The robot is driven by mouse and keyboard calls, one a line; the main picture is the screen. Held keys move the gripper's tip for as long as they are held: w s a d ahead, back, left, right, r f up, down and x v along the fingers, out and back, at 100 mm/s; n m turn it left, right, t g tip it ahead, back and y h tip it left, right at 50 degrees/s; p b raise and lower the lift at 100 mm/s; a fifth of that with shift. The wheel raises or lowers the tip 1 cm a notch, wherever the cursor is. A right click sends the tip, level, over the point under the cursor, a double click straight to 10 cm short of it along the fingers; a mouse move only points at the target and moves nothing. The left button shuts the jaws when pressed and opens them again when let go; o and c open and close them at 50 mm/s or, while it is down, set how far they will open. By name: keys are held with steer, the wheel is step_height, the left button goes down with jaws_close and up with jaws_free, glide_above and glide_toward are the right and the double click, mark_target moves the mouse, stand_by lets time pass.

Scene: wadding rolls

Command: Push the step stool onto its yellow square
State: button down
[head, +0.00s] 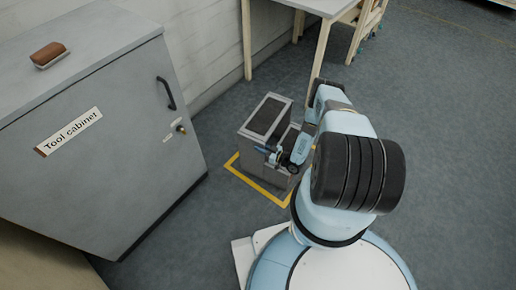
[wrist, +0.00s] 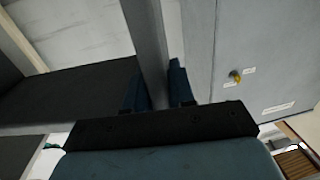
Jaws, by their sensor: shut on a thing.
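The step stool (head: 258,148), grey with dark treads, stands upright on the floor beside the tool cabinet in the head view. The yellow square (head: 257,188) shows as a line along the stool's left and near sides; the stool's base appears just inside these lines. The far and right sides of the square are hidden by the stool and my arm. My gripper (head: 268,155) is at the stool's upper near side. In the wrist view, its two dark fingers (wrist: 158,88) are on either side of the stool's grey edge panel (wrist: 147,40), with a dark tread at left.
The tool cabinet (head: 100,130) stands at left, with a handle and a knob on its front. A brown-topped brush (head: 49,55) lies on it. A wooden-legged table (head: 320,5) stands behind the stool by the wall. Floor at right (head: 450,150) is clear.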

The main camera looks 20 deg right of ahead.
steer(key=c, duration=0.9)
jaws_free()
steer(key=shift+a, duration=0.15)
steer(key=shift+o, duration=0.2)
steer(key=v, duration=1.4)
steer(key=shift+w, duration=0.2)
